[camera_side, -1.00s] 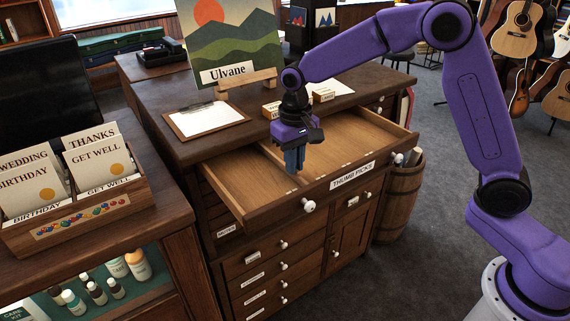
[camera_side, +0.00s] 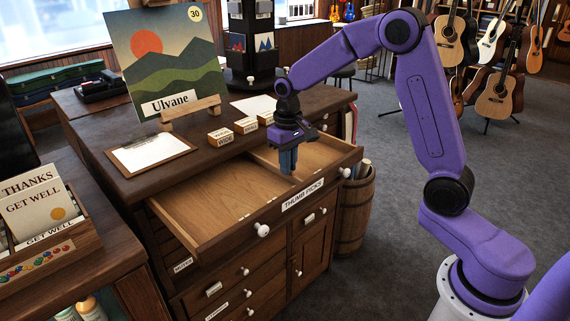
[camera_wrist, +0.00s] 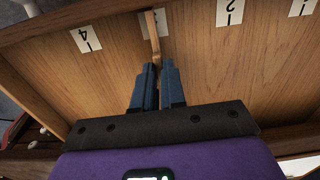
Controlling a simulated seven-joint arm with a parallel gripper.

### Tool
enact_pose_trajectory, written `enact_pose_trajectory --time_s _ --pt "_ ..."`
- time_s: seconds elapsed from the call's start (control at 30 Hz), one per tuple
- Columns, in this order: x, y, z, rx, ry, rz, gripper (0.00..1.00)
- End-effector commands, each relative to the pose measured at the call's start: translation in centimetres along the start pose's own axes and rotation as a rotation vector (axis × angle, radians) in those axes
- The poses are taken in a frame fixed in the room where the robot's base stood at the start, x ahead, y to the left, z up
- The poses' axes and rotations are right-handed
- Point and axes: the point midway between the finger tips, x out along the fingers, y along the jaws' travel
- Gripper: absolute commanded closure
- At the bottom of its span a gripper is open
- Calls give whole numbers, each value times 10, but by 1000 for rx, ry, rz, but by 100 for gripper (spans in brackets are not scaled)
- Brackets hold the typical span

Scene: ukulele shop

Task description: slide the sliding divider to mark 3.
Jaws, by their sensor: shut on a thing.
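The open drawer (camera_side: 215,205) labelled THUMB PICKS pulls out from the dark wooden cabinet. My gripper (camera_side: 289,170) reaches down into it near the front wall, right of the drawer's middle. In the wrist view, my gripper (camera_wrist: 154,78) is shut on the sliding divider (camera_wrist: 154,38), a thin upright wooden board. The divider stands over a white mark label (camera_wrist: 163,22) and hides most of it, so its number cannot be read. Mark 4 (camera_wrist: 85,40) lies to its left, mark 2 (camera_wrist: 230,12) to its right, then mark 1 (camera_wrist: 302,8) beyond.
On the cabinet top are a clipboard (camera_side: 150,153), a landscape picture (camera_side: 165,62) on a stand and small labelled wooden blocks (camera_side: 221,136). A card box (camera_side: 85,238) stands at the left. A barrel (camera_side: 353,212) is right of the cabinet. The drawer compartments look empty.

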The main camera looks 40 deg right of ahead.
Motion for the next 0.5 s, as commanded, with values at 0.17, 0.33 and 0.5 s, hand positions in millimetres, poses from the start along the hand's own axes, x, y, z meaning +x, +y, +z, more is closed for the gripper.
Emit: enact_pose_trajectory --time_s 0.17,0.33,0.5 --pt "-2 0 -1 0 6 0 70" --pt "-1 0 -1 0 4 0 64" --pt "-2 -1 -1 0 3 0 64"
